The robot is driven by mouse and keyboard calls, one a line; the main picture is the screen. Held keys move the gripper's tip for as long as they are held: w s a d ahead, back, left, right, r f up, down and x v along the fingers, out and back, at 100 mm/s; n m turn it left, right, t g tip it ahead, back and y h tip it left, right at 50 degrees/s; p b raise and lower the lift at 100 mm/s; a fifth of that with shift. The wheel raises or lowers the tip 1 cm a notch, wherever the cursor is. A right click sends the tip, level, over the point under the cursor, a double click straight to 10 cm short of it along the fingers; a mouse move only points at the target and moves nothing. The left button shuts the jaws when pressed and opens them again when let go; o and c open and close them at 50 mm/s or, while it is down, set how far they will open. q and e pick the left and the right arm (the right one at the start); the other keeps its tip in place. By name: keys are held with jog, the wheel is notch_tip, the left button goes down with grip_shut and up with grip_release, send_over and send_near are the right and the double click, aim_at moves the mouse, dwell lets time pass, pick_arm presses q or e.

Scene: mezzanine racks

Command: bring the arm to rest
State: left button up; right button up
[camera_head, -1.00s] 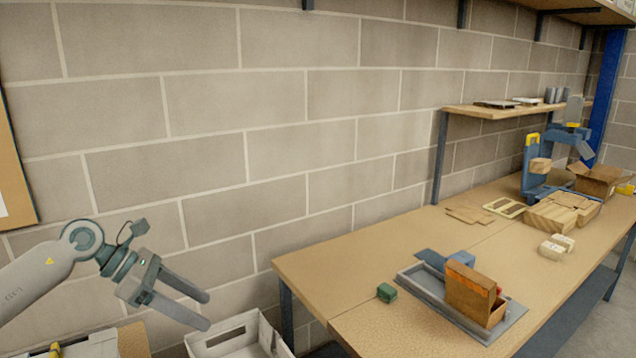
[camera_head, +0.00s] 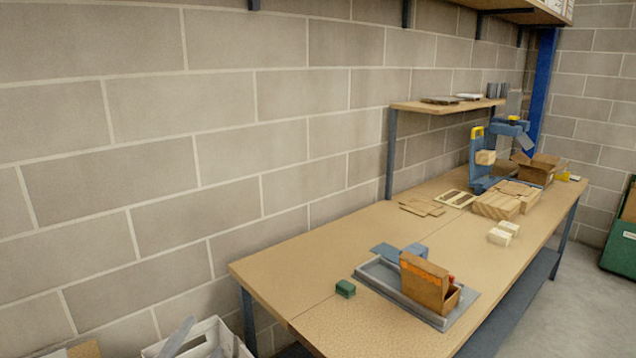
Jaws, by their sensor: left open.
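My right gripper is not in view.
A long workbench (camera_head: 330,225) runs along the block wall. It carries a grey tray (camera_head: 375,283) with a brown box (camera_head: 424,280), a small green block (camera_head: 345,288) and wooden pieces (camera_head: 497,206). Open floor (camera_head: 560,300) lies right of the bench.

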pick_arm(q)
jog(key=s+a+f+n+g+y, duration=0.1)
jog(key=s+f+n+g+y, duration=0.1)
jog(key=s+f+n+g, duration=0.5)
jog(key=s+a+f+n+y, duration=0.2)
jog(key=s+f, duration=0.4)
jog(key=f, duration=0.4)
jog(key=s+d+f+n+g, duration=0.1)
jog(key=s+f+g, duration=0.2)
jog(key=s, duration=0.4)
jog(key=s+d+f+n+g+h, duration=0.1)
jog(key=s+f+g, duration=0.15)
jog(key=s, duration=0.35)
jog(key=s+d+f+n+g, duration=0.2)
jog(key=s+f+g, duration=0.15)
jog(key=s, duration=0.35)
notch_tip(320, 180, down, 30)
jog(key=s+b, duration=0.1)
jog(key=s, duration=0.1)
jog(key=s+a+f+g+b, duration=0.1)
jog(key=s+a+f, duration=0.2)
jog(key=s+f, duration=1.4)
jog(key=shift+s+a+f+m+g, duration=0.2)
jog(key=shift+s+f+m+g, duration=0.2)
jog(key=shift+f, duration=0.3)
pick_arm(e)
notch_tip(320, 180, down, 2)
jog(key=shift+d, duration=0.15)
